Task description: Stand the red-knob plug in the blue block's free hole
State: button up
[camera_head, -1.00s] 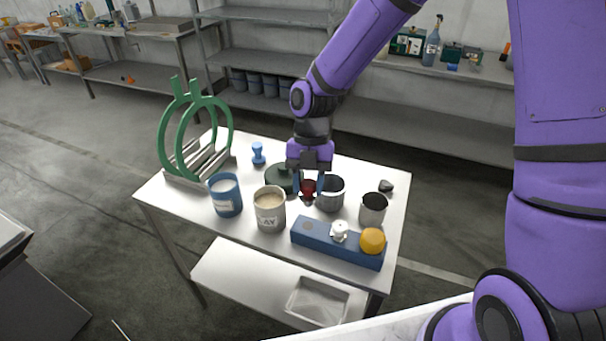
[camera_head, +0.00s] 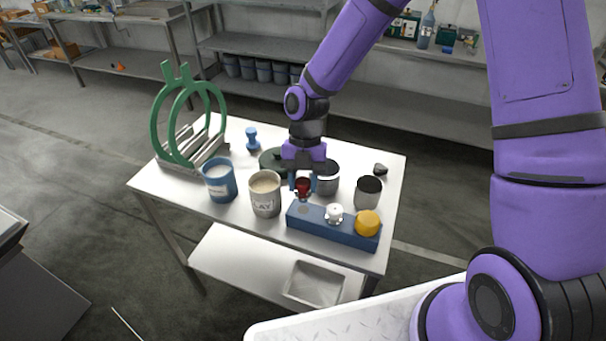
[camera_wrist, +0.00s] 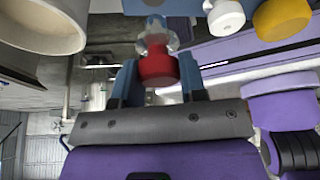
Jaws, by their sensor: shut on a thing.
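The red-knob plug (camera_head: 303,187) is held between the fingers of my gripper (camera_head: 302,183), over the left end of the blue block (camera_head: 350,238). In the wrist view its red knob (camera_wrist: 157,69) sits between the two fingertips (camera_wrist: 159,78). Its pale stem points to the blue block (camera_wrist: 140,6) at the top of the picture. The block's free hole (camera_head: 303,209) is at its left end, just below the plug in the head view. I cannot tell whether the stem touches the block. A white-knob plug (camera_head: 334,213) and a yellow-knob plug (camera_head: 367,223) stand in the block.
Behind the block are a grey metal cup (camera_head: 327,180) and another cup (camera_head: 368,193). A labelled beige-filled pot (camera_head: 265,196) and a blue cup (camera_head: 219,181) stand to the left. A green ring rack (camera_head: 188,125) and a small blue plug (camera_head: 252,139) are farther back.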

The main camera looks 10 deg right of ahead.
aim_at(303, 199)
jog(key=shift+f, duration=0.45)
jog(key=shift+f, duration=2.55)
dwell(1.4)
jog(key=o, duration=1)
jog(key=shift+r, duration=0.1)
jog(key=v, duration=1)
jog(key=shift+w+r, duration=0.1)
jog(key=shift+r, duration=0.2)
jog(key=shift+d, duration=0.1)
